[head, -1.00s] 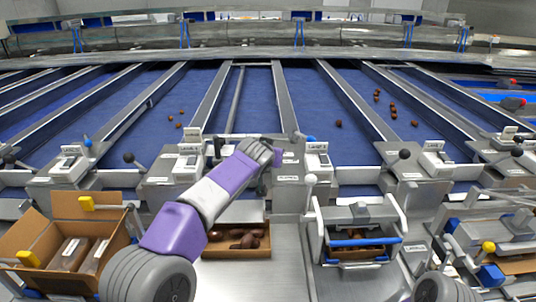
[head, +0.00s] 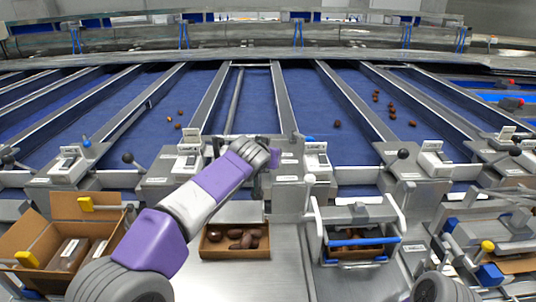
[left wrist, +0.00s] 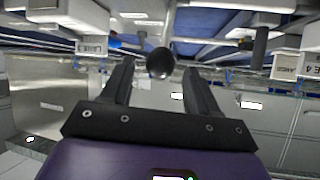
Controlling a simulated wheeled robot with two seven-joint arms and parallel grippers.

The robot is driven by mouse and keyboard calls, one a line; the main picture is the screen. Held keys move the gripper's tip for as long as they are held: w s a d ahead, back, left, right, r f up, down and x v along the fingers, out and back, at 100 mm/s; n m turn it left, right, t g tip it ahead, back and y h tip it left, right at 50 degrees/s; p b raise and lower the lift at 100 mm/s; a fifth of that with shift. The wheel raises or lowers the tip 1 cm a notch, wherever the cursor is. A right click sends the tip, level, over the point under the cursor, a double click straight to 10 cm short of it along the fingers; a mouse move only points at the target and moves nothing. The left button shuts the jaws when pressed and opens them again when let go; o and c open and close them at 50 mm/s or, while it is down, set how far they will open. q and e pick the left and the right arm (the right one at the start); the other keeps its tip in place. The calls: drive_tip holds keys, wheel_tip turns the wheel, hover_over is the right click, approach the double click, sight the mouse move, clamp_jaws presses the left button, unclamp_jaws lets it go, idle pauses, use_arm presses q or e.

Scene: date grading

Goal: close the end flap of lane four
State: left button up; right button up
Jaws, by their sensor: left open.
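My left arm reaches in from the lower left of the head view. Its gripper (head: 273,158) is at the lane end above the middle carton; its fingers are hard to make out there. In the left wrist view the gripper (left wrist: 158,75) is open, and a dark round knob (left wrist: 160,62) shows between or just beyond its fingers. I cannot tell whether they touch it. A label ending in "E 4" (left wrist: 312,69) stands at the right of that view. The end flap of lane four cannot be made out clearly. My right gripper is not in view.
A carton of dates (head: 235,254) lies below my left forearm, with an open box (head: 30,237) to its left. A carton holder with white handles (head: 318,232) stands to the right. Black-knobbed levers (head: 128,158) (head: 404,154) and a white knob (head: 310,179) stick up along the lane ends.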

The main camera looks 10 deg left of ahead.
use_arm(q)
drive_tip(key=shift+v, duration=1.65)
